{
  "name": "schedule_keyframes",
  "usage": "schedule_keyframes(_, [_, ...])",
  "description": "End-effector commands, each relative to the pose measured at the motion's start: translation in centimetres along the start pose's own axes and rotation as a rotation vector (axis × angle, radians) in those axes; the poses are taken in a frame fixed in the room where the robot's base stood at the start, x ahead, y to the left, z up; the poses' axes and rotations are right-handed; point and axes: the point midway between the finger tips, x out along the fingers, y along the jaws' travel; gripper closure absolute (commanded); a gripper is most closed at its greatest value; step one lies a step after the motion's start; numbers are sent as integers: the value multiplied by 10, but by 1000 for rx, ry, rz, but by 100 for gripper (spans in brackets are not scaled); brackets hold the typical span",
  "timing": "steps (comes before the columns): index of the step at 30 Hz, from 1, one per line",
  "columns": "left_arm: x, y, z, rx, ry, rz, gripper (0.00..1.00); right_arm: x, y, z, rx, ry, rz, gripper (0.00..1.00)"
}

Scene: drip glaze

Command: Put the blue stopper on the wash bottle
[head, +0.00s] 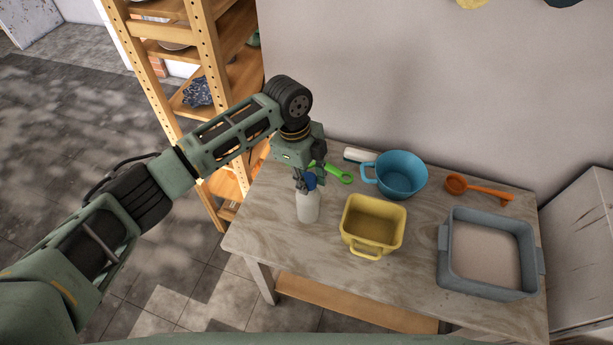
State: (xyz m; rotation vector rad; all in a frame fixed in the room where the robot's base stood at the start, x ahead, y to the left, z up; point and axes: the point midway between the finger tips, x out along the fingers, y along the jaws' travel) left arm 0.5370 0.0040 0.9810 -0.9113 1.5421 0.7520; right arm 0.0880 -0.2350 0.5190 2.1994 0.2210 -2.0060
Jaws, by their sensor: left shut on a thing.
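The wash bottle (308,208) is white and stands upright near the left end of the table. The blue stopper (310,182) is at the bottle's top, between the fingers of my left gripper (305,184). My left gripper points down and is shut on the stopper. The fingers partly hide the stopper and the bottle's mouth. I cannot tell whether the stopper touches the bottle or is just above it. My right gripper is not in view.
The wooden table (285,240) also bears a yellow tub (373,245), a blue jug (402,174), a green tool (342,176), a white-topped brush (356,155), an orange ladle (480,189) and a grey basin (488,290). A wooden shelf (213,60) stands behind at left.

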Motion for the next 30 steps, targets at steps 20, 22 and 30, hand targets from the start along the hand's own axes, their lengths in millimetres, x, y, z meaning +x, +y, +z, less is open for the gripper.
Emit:
schedule_keyframes(20, [4,0,0,-3,-7,7,100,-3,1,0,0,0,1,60])
schedule_keyframes(22, [4,0,0,-3,-7,7,100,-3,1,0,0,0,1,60])
schedule_keyframes(30, [4,0,1,-3,-7,7,68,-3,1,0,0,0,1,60])
